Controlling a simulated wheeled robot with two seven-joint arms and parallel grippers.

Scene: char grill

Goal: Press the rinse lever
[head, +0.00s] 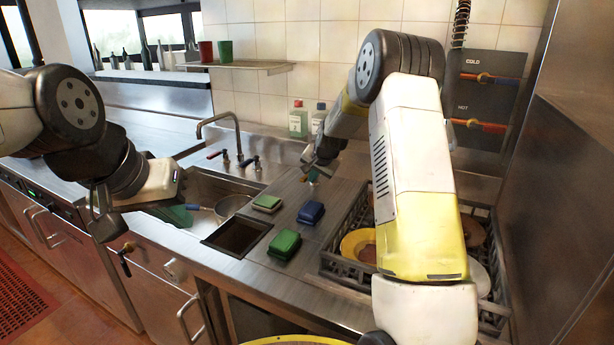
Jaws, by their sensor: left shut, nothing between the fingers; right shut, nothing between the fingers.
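I cannot pick out the rinse lever for certain. A coiled spring hose (460,22) hangs at the top right, and its lower part is hidden behind my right arm. A dark-handled lever with a brass fitting (124,260) is on the cabinet front, below my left gripper. My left gripper (98,222) is shut and empty, in front of the sink's left side. My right gripper (312,167) is shut and empty above the counter right of the sink, near the back wall.
The steel sink (188,185) holds a pan (232,204) and has a tap (220,125). A blue sponge (311,212) and a green sponge (284,244) lie right of it. A dish rack (345,270) with plates stands under my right arm. Hot and cold pipes (485,125) are on the wall.

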